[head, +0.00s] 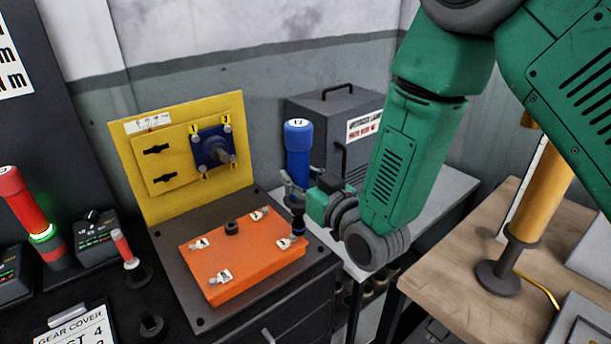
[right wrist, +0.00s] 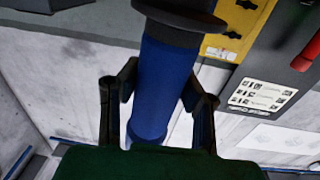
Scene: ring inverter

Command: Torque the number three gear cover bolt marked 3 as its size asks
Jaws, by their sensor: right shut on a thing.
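My right gripper (head: 300,192) is shut on a blue torque tool (head: 298,140), held upright with its label on top. The blue tool also fills the middle of the right wrist view (right wrist: 160,85), between the fingers. Its dark lower end is over the right corner of the orange gear cover (head: 245,262), close to a tagged bolt spot (head: 290,242). I cannot tell whether it touches the bolt. Other white tags sit at the left (head: 201,243), back (head: 260,213) and front (head: 222,277) of the cover; their numbers are too small to read. My left gripper is out of view.
A yellow upright panel (head: 180,125) stands behind the cover. A red tool (head: 25,205) and a smaller red-topped tool (head: 122,245) stand at the left. A gear cover sheet (head: 80,330) lies front left. A dark grey case (head: 335,115) is behind the blue tool.

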